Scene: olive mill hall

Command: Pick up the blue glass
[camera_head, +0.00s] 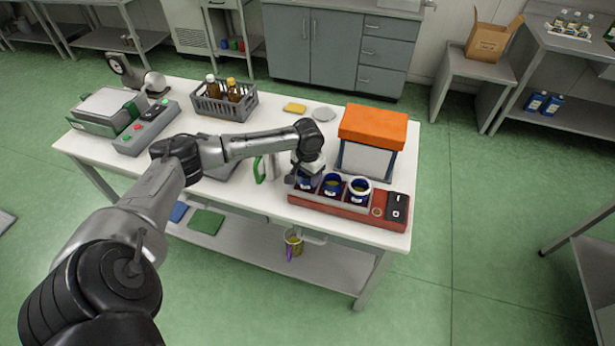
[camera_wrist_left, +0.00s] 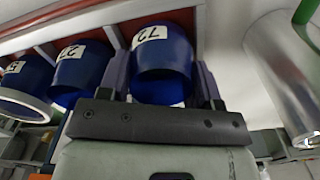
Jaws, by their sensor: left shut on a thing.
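Several blue glasses with white number labels stand in a row in a red-and-grey holder (camera_head: 340,215) at the table's front right. My left gripper (camera_head: 306,181) is over the left end of the row. In the left wrist view its two fingers are shut around the sides of one blue glass (camera_wrist_left: 162,72). That glass is at the holder's left slot; I cannot tell whether it is lifted. The middle blue glass (camera_head: 332,185) and the right blue glass (camera_head: 359,188) stand beside it, apart from the fingers. My right gripper is not in view.
An orange-lidded box (camera_head: 372,128) stands behind the holder. A metal cylinder with a green handle (camera_head: 260,169) is just left of the gripper. A grey bottle crate (camera_head: 224,104), yellow sponge (camera_head: 295,108) and button panel (camera_head: 146,127) are farther off. The table's front edge is close.

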